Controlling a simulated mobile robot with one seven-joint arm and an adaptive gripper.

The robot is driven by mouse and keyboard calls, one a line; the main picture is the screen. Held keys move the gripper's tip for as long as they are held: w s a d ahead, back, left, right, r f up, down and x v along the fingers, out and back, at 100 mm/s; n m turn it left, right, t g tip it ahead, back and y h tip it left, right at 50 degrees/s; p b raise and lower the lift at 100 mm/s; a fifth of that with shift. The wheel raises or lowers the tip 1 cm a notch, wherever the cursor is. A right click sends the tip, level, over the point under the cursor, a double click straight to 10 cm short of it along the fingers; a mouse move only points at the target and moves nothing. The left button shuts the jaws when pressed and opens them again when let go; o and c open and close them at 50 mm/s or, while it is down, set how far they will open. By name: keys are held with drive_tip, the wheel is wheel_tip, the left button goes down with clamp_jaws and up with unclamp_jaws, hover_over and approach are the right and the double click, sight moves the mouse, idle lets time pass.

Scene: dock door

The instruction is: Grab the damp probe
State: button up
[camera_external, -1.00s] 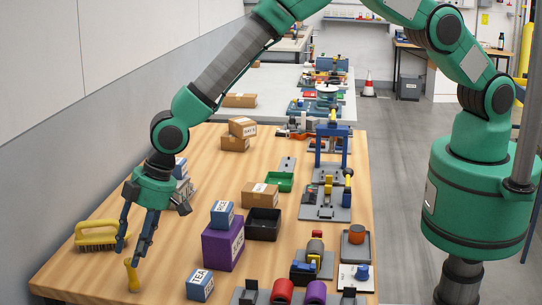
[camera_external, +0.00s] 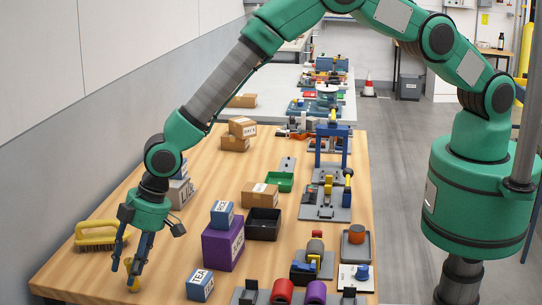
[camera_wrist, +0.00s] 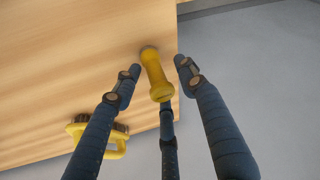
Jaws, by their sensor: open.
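The damp probe appears to be the small yellow handle-like piece (camera_external: 131,267) near the front left of the wooden table. It also shows in the wrist view (camera_wrist: 154,75), with a rounded end towards the camera. My gripper (camera_external: 124,277) is open, pointing down at the probe, and its fingers partly hide it in the external view. In the wrist view, my gripper (camera_wrist: 158,68) has one finger left of the probe, one right of it and a third below it. Gaps show between the side fingers and the probe; I cannot tell whether the third finger touches it.
A yellow-handled brush (camera_external: 97,233) lies left of my gripper, and it shows in the wrist view (camera_wrist: 112,148). A blue TEA box (camera_external: 200,285) and a purple box (camera_external: 222,246) stand to the right. The table edge is close by.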

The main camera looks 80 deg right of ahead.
idle(0.4)
clamp_jaws()
drive_tip(key=shift+r, duration=0.1)
drive_tip(key=shift+r, duration=5)
